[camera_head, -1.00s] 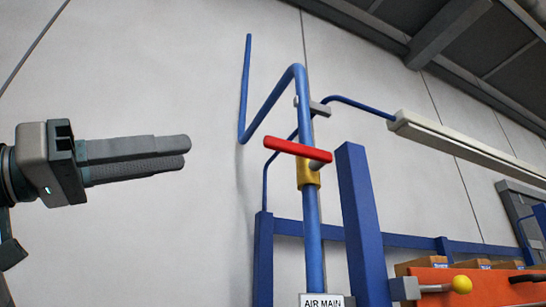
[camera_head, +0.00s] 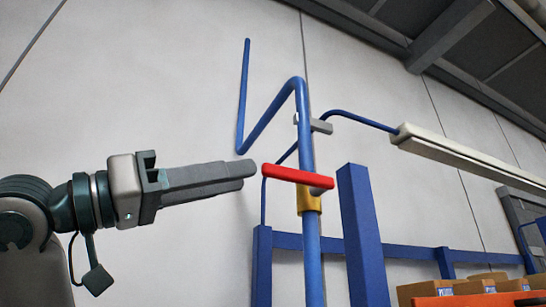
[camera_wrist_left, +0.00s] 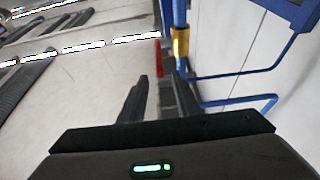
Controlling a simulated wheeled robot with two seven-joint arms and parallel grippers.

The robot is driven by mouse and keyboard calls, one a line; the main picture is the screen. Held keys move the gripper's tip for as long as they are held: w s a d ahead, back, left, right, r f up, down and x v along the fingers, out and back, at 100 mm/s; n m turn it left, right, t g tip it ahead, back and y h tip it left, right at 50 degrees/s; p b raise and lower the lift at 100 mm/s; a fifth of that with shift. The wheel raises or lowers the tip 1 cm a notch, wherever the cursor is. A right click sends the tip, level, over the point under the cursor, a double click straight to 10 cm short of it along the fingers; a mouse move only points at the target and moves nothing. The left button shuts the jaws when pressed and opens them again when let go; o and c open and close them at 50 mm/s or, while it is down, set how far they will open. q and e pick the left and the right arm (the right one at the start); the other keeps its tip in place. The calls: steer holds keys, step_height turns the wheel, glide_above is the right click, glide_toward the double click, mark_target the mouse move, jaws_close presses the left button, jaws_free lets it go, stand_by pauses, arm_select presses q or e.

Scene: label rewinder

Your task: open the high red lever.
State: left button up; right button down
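The red lever (camera_head: 297,175) is a bar lying roughly crosswise on a brass-yellow valve (camera_head: 309,199) on an upright blue pipe (camera_head: 312,250). My left gripper (camera_head: 246,177) is just left of the lever's free end, with its fingers pointing at it and a small gap between. In the left wrist view, the lever (camera_wrist_left: 158,56) shows end-on beyond the two parted fingertips (camera_wrist_left: 157,84), beside the valve (camera_wrist_left: 180,42). The left gripper is open and empty. My right gripper is in neither view.
A thick blue post (camera_head: 363,235) stands close to the right of the valve. A blue crossbar (camera_head: 405,247) runs behind. A bent blue pipe (camera_head: 268,118) rises above the lever. A pale wall (camera_head: 150,70) is behind; boxes (camera_head: 440,288) stand at lower right.

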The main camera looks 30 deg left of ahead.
mark_target(262, 170)
arm_select(q)
steer(key=p+x, duration=0.3)
steer(key=x, duration=0.2)
steer(key=shift+w+d+r, duration=0.2)
steer(key=shift+r, duration=0.1)
steer(key=shift+p+x, duration=0.4)
steer(key=shift+x, duration=0.55)
steer(key=shift+f, duration=0.15)
jaws_close()
